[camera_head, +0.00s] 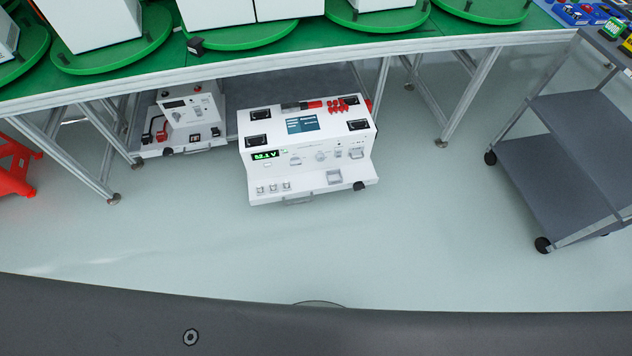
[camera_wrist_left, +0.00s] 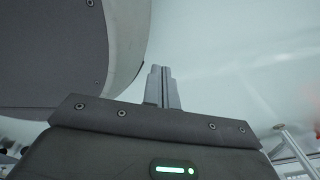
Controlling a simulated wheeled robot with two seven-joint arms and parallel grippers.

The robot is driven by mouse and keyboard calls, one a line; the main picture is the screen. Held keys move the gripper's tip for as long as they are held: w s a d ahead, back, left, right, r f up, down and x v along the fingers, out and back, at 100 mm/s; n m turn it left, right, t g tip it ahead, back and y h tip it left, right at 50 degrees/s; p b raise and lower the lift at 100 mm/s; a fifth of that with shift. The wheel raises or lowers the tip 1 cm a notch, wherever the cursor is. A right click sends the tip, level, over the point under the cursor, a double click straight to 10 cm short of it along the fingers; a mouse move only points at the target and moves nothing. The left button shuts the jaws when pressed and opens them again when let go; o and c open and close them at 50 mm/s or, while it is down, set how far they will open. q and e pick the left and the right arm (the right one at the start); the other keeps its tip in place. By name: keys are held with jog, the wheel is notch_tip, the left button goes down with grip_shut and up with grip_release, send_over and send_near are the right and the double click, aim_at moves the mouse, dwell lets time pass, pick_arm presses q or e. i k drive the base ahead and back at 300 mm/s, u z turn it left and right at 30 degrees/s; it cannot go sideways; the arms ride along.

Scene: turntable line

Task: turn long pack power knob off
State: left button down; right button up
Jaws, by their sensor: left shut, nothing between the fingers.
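A long white power pack (camera_head: 308,177) stands on the floor in front of the green-topped table in the head view. Its green-lit display (camera_head: 265,155) reads about 53.1 V. A small pale round part (camera_head: 320,156) sits mid-front, and a black round part (camera_head: 360,186) is at the lower right corner. I cannot tell for certain which is the power knob, nor its setting. My left gripper (camera_wrist_left: 161,72) shows in the left wrist view, shut and empty, with pale floor beyond it and no pack near it. Neither gripper shows in the head view.
A second, smaller white unit (camera_head: 182,124) stands under the table (camera_head: 335,45), left of the pack. A grey shelf cart (camera_head: 565,130) is at the right. A red stool (camera_head: 14,165) is at the left edge. The floor (camera_head: 200,235) before the pack is clear.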

aim_at(295, 160)
jog(key=u, duration=2)
jog(key=k, duration=1.2)
jog(key=z, duration=2.1)
jog(key=i, duration=0.5)
jog(key=z, duration=0.05)
